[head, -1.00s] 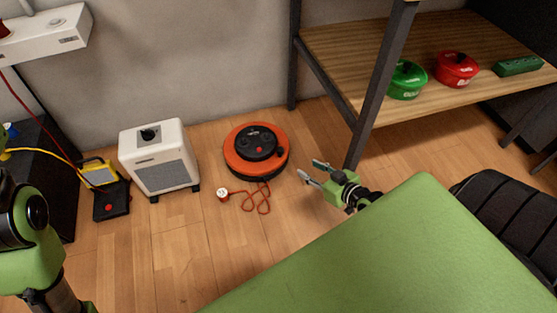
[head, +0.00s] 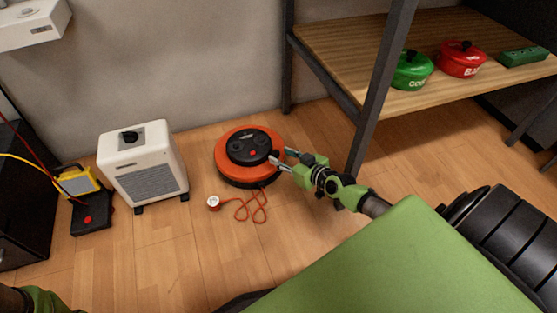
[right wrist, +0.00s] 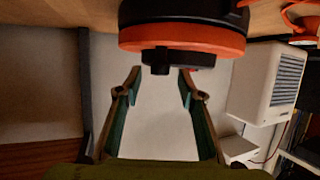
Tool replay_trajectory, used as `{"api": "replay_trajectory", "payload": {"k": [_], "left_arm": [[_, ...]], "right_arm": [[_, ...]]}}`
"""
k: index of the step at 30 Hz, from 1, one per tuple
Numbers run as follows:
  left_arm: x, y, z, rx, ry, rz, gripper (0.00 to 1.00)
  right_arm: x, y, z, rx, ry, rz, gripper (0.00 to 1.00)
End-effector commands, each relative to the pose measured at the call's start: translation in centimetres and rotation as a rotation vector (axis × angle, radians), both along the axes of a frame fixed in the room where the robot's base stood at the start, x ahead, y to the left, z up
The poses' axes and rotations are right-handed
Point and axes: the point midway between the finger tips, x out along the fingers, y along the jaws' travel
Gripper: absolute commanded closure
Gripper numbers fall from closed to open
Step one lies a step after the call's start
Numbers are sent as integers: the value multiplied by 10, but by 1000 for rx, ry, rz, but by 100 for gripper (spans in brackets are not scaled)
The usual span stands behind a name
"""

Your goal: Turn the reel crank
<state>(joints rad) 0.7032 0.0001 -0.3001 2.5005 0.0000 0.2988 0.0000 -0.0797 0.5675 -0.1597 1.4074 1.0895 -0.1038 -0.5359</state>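The orange and black cable reel (head: 232,160) lies flat on the floor near the wall in the head view. Its top has a black hub (head: 248,146) with a red spot, and a dark crank knob shows near the hub's right edge. In the right wrist view the reel (right wrist: 190,36) is at the top, with the black knob (right wrist: 157,66) standing out between the fingers. My right gripper (head: 280,160) is open at the reel's right side, its fingertips (right wrist: 160,78) around or just short of the knob; contact is unclear. My left gripper is out of view.
A red cord with a white plug (head: 213,203) lies in front of the reel. A white heater (head: 145,168) stands to its left. A shelf with a dark post (head: 375,100) stands to the right and holds green and red pots.

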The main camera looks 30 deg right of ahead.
Motion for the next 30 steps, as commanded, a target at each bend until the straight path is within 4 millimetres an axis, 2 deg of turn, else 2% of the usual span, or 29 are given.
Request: {"api": "replay_trajectory", "payload": {"k": [1, 6, 16, 17, 20, 21, 30], "left_arm": [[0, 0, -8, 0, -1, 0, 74], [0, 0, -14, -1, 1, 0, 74], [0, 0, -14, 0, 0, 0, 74], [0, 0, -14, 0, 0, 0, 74], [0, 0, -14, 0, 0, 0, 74], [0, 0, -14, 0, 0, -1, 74], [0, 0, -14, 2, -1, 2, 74]], "right_arm": [[8, 0, -6, 0, -3, -2, 64], [21, 2, -10, 0, -1, -1, 64], [24, 2, -10, -1, 0, -1, 64], [24, 2, -10, -1, 0, -1, 69], [24, 2, -10, -1, 0, 0, 95], [24, 2, -10, -1, 0, 0, 100], [24, 2, -9, -3, 0, 1, 100]]}}
